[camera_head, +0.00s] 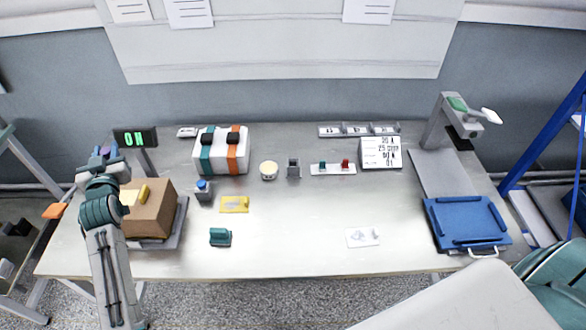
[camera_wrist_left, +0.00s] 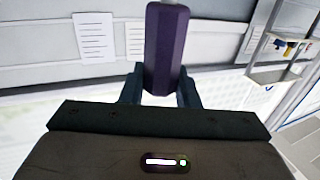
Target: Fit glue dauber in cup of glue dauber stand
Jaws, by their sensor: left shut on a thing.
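My left gripper (camera_head: 104,154) is at the far left of the head view, raised over the table's left end by a brown box. In the left wrist view its two fingers (camera_wrist_left: 160,88) are shut on a purple faceted handle (camera_wrist_left: 166,45), which looks like the glue dauber. The handle points away from the gripper; its far end is cut off by the frame's top. A small dark grey holder (camera_head: 293,169) stands mid-table and may be the glue dauber stand; its cup cannot be made out. My right gripper is not in view.
The brown box (camera_head: 152,222) sits on a grey base near my left arm. A blue tray (camera_head: 466,222) is at right. The front middle is mostly clear.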

